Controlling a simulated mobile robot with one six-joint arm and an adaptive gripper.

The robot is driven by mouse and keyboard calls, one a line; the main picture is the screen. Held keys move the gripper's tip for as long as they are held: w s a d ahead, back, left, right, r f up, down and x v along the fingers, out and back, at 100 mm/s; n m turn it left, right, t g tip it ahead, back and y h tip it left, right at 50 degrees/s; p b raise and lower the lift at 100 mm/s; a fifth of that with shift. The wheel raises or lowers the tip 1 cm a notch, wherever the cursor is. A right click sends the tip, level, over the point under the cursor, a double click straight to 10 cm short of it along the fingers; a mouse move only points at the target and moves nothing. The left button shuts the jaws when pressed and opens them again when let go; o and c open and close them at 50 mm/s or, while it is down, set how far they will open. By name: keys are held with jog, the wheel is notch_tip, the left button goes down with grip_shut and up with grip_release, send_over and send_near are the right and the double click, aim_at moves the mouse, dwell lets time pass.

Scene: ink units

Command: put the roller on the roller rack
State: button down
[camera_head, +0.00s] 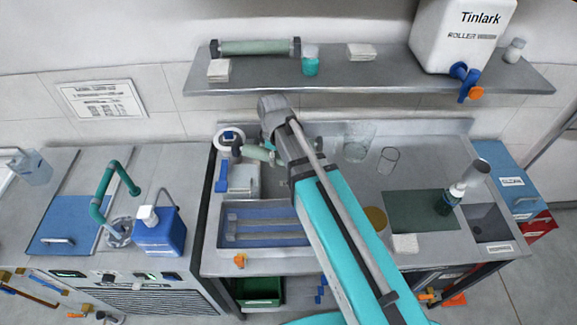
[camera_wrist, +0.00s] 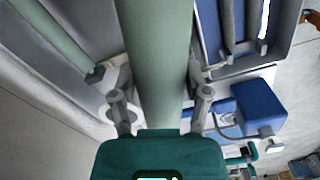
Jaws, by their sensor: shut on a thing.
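A pale green roller (camera_wrist: 158,60) runs between the two fingers of my gripper (camera_wrist: 165,98), which is shut on it in the wrist view. In the head view, the held roller (camera_head: 259,153) shows left of my arm, above the counter; my arm hides its middle and my gripper. A second green roller (camera_head: 255,47) with dark ends lies along the wall shelf; it also shows in the wrist view (camera_wrist: 52,38). A blue tray (camera_head: 229,213) with long grey rails sits below the held roller; I cannot tell whether this is the roller rack.
A white tape ring (camera_head: 228,136) and a blue-handled item (camera_head: 222,177) lie left of the held roller. Glass beakers (camera_head: 388,160) stand right of my arm, near a dark green mat (camera_head: 420,211). A blue bottle (camera_head: 160,232) stands on the left unit.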

jog(key=w+d+f+n+b, duration=0.2)
jog(key=w+d+f+b, duration=0.2)
jog(key=d+f+b, duration=0.15)
jog(key=w+a+f+n+b, duration=0.1)
jog(key=w+f+n+b, duration=0.1)
jog(key=w, duration=0.7)
jog(key=shift+f+b, duration=0.4)
jog(key=shift+b, duration=0.05)
jog(key=shift+w, duration=0.1)
notch_tip(320, 180, down, 6)
jog(key=b, duration=0.6)
jog(key=shift+f, duration=0.2)
jog(key=shift+f+b, duration=1.85)
jog(key=shift+b, duration=0.15)
jog(key=shift+f, duration=0.15)
